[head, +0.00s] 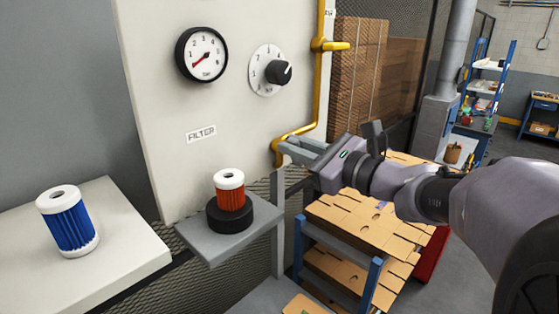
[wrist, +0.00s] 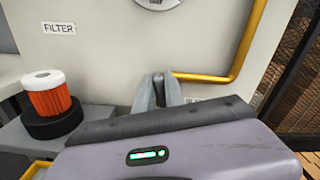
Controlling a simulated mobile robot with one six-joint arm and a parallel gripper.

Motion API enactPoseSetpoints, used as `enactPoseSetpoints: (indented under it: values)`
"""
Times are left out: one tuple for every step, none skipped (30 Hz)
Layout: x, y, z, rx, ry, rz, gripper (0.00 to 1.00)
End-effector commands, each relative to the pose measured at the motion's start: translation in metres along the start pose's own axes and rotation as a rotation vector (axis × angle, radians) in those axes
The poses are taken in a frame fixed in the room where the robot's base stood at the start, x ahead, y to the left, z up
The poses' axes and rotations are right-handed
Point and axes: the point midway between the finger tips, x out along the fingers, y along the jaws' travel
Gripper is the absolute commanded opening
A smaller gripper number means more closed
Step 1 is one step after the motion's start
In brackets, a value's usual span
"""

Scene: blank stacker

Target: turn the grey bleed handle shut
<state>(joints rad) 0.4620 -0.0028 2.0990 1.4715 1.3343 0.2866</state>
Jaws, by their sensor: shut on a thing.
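My gripper (head: 288,149) is at the lower end of the yellow pipe, close to the pale panel. It also shows in the wrist view (wrist: 164,84), its two grey fingers pointing at the panel. They are shut on a dark grey piece between them, which I take to be the bleed handle. The fingers hide most of it, so I cannot tell its angle. The pressure gauge (head: 202,54) on the panel has its red needle low, near 1.
A red filter (head: 230,190) stands in a black ring on a grey shelf, left of my gripper. A blue filter (head: 68,222) stands on a pale table at left. A black knob (head: 279,73) and yellow pipe (head: 317,95) are on the panel. Flattened cardboard (head: 350,225) lies below my arm.

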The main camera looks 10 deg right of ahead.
Motion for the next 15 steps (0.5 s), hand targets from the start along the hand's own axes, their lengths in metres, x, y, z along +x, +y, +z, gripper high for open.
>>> enactPoseSetpoints:
  values:
    - [-0.0001, 0.0034, -0.0067, -0.044, -0.004, -0.001, 0.00]
    - [-0.0001, 0.0037, -0.0065, -0.074, -0.004, -0.002, 0.00]
    - [-0.0001, 0.0045, -0.0071, -0.111, -0.003, -0.002, 0.00]
    - [-0.0001, 0.0050, -0.0073, -0.140, -0.003, -0.001, 0.00]
    - [-0.0001, 0.0055, -0.0071, -0.169, -0.004, -0.001, 0.00]
    - [-0.0002, 0.0063, -0.0072, -0.206, -0.004, -0.001, 0.00]
    - [-0.0002, 0.0066, -0.0073, -0.235, -0.004, -0.002, 0.00]
    - [-0.0001, 0.0070, -0.0077, -0.264, -0.003, -0.002, 0.00]
    - [-0.0001, 0.0078, -0.0082, -0.301, -0.002, -0.001, 0.00]
    - [-0.0001, 0.0082, -0.0081, -0.330, -0.003, -0.002, 0.00]
    - [-0.0002, 0.0087, -0.0082, -0.359, -0.003, -0.002, 0.00]
    - [-0.0003, 0.0093, -0.0081, -0.397, -0.003, -0.002, 0.00]
    - [-0.0003, 0.0098, -0.0087, -0.425, -0.003, -0.002, 0.00]
    - [-0.0003, 0.0101, -0.0089, -0.454, -0.002, -0.002, 0.00]
    - [-0.0002, 0.0106, -0.0094, -0.491, -0.002, -0.002, 0.00]
